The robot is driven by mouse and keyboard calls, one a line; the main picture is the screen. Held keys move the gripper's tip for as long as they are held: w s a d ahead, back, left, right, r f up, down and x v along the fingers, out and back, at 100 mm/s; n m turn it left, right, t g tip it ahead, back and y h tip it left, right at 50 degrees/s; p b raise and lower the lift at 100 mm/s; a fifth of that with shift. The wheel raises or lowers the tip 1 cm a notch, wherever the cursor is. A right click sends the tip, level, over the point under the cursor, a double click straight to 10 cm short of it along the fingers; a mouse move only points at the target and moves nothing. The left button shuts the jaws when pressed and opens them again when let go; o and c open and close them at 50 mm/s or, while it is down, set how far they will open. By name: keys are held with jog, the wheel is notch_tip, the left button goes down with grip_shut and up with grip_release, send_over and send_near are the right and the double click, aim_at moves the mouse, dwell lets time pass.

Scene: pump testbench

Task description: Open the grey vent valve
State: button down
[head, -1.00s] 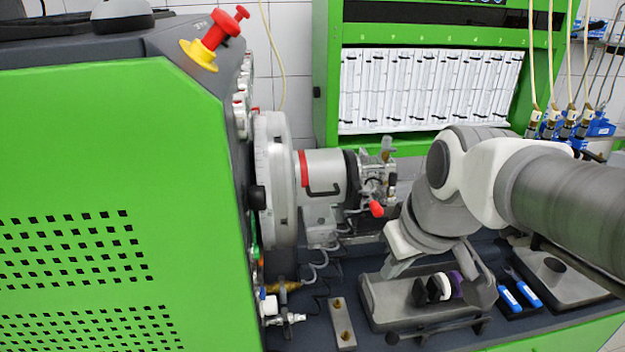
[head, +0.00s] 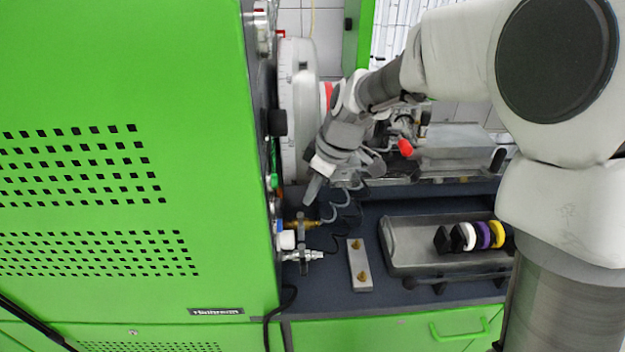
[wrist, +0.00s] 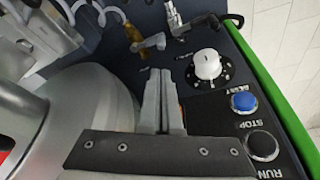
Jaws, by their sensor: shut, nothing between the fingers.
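A grey lever handle (head: 303,229) stands across a brass fitting by the green cabinet's lower right edge in the head view; I take it as the grey vent valve. In the wrist view a grey handle (wrist: 152,42) sits at the end of a brass fitting (wrist: 130,29), beyond my fingertips. My gripper (head: 312,190) points down above and slightly right of the valve in the head view. In the wrist view the fingers (wrist: 163,76) are together and empty, apart from the handle. The valve's exact lever angle is hard to tell.
A white knob (wrist: 207,64), a blue button (wrist: 243,101) and a black button (wrist: 262,145) are right of my fingers. The large round grey flange (head: 297,110) is close to the arm. A block with brass pins (head: 360,265) and a tray (head: 400,260) with coloured rings lie right.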

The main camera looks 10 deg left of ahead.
jog(key=shift+w+a+f, duration=0.15)
jog(key=shift+a+f, duration=0.3)
jog(key=shift+f, duration=0.05)
send_near(301, 221)
jog(key=s+a+f, duration=0.3)
jog(key=f, duration=0.2)
jog(key=shift+a, duration=0.3)
